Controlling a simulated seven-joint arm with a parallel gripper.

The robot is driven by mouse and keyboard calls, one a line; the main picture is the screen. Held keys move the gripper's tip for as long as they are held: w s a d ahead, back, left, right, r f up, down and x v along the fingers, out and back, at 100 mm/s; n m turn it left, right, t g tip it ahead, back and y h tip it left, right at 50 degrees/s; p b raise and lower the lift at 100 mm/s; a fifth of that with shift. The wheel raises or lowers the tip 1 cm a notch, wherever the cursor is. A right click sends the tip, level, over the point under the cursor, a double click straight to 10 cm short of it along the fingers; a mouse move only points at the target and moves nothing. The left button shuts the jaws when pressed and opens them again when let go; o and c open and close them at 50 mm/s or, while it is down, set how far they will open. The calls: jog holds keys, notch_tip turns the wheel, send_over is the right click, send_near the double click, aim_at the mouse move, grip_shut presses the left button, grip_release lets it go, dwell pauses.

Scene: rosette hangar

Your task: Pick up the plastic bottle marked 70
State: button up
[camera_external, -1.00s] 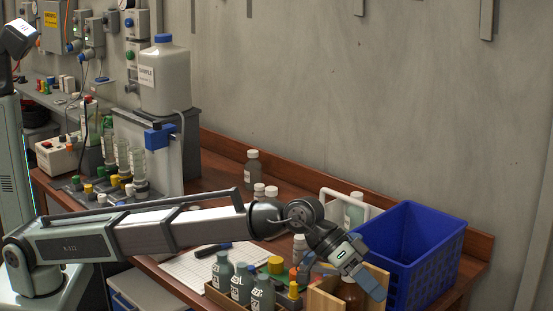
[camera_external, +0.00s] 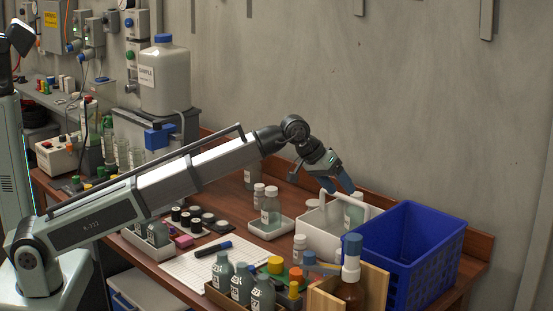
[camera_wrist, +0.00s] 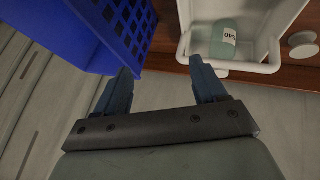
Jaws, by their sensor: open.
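I cannot read a 70 on any bottle. Several grey-green bottles (camera_external: 240,284) with white number labels stand in a wooden rack (camera_external: 217,295) at the front; their numbers are too small to read surely. A pale green bottle (camera_external: 354,213) is in a white handled carrier (camera_external: 312,236); in the wrist view this bottle (camera_wrist: 223,40) lies toward the top with a rotated label I cannot read surely. Another white-capped bottle (camera_external: 271,207) stands in a small white tray (camera_external: 270,229). My gripper (camera_external: 337,184) is open and empty above the carrier; its spread fingers (camera_wrist: 161,73) show in the wrist view.
A blue crate (camera_external: 405,247) stands right of the carrier. A white-capped bottle (camera_external: 252,172) stands near the wall. A gridded sheet (camera_external: 203,262) lies at front left.

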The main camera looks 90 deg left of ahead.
jog(key=s+a+f+n+g+y, duration=0.15)
jog(key=s+a, duration=0.35)
jog(key=a, duration=0.5)
jog(key=s+a+f+n+g+y, duration=0.1)
jog(key=s+a+f+n+g, duration=0.3)
jog(key=a, duration=0.6)
jog(key=n+g, duration=0.1)
jog(key=n, duration=0.1)
send_near(259, 186)
jog(key=shift+y, duration=0.45)
jog(key=x, duration=0.7)
jog(key=shift+d+x, duration=0.15)
jog(key=shift+x, duration=1.35)
jog(key=shift+d+x, duration=0.15)
jog(key=shift+x, duration=1.4)
jog(key=shift+f, duration=0.1)
jog(key=shift+c, duration=0.2)
jog(key=c, duration=1)
jog(key=shift+c, duration=0.2)
